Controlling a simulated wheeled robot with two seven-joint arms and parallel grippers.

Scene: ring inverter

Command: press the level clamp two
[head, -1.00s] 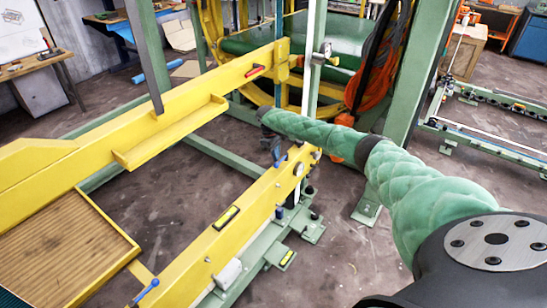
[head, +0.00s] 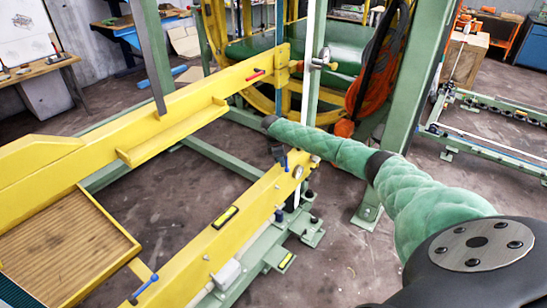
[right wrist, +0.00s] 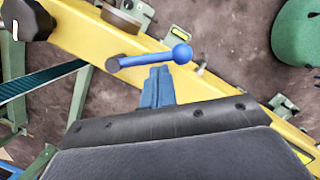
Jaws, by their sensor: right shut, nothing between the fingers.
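My right gripper (head: 284,162) is at the far end of the near yellow beam (head: 235,224), small and partly hidden in the head view. In the right wrist view its blue fingers (right wrist: 158,84) are shut and empty. Their tips are right beside a blue lever with a ball end (right wrist: 150,58), which lies across the yellow beam (right wrist: 85,30). I cannot tell whether they touch. Another blue lever (head: 146,288) sits at the near end of the beam. I cannot tell from any label which is clamp two. My left gripper is out of view.
A long yellow beam (head: 70,166) with a wooden tray (head: 60,250) runs along the left. A green post (head: 410,80) and orange hoses (head: 372,75) stand behind my right arm. Bare floor lies between the beams.

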